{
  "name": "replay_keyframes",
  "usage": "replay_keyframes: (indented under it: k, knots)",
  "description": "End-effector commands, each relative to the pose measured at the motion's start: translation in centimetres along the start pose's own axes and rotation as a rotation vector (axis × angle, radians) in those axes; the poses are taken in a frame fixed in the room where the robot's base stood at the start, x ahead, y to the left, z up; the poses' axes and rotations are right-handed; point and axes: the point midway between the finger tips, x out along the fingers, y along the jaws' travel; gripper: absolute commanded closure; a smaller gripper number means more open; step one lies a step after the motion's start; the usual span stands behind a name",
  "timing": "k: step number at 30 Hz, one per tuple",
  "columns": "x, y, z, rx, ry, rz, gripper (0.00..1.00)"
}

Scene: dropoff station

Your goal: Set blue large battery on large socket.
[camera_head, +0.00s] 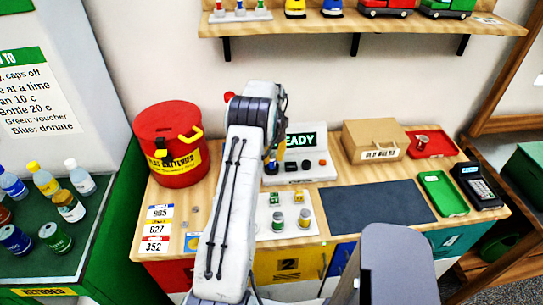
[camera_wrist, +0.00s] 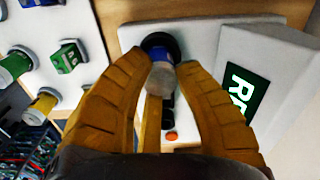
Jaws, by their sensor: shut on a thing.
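The blue large battery (camera_wrist: 160,58) is between the yellow-brown fingers of my gripper (camera_wrist: 163,66) in the wrist view. Its grey end faces the camera and its blue far end points at the round black large socket (camera_wrist: 148,40) on the white tester. The battery lines up with the socket's ring; I cannot tell whether it is fully seated. In the head view the tester (camera_head: 318,166) stands behind my arm, which hides most of the gripper. A small blue part of the battery (camera_head: 271,166) shows there beside the arm.
The tester display (camera_head: 301,141) shows part of "READY". A white tray (camera_head: 290,234) with several green and yellow batteries is in front. A red battery bin (camera_head: 168,132) stands left; a cardboard box (camera_head: 375,140) and trays stand right. The dark mat (camera_head: 374,203) is clear.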

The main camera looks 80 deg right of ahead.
Motion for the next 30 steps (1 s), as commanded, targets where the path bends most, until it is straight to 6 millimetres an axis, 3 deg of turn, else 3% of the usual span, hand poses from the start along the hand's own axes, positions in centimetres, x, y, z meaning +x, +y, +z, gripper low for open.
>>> replay_keyframes:
  k: [18, 19, 30]
  knots:
    - [1.1, 0.0, 0.0, 0.000, 0.000, 0.000, 1.00]
    - [1.1, 0.0, 0.0, 0.000, 0.000, 0.000, 0.69]
    - [0.9, 0.0, 0.0, 0.000, 0.000, 0.001, 0.66]
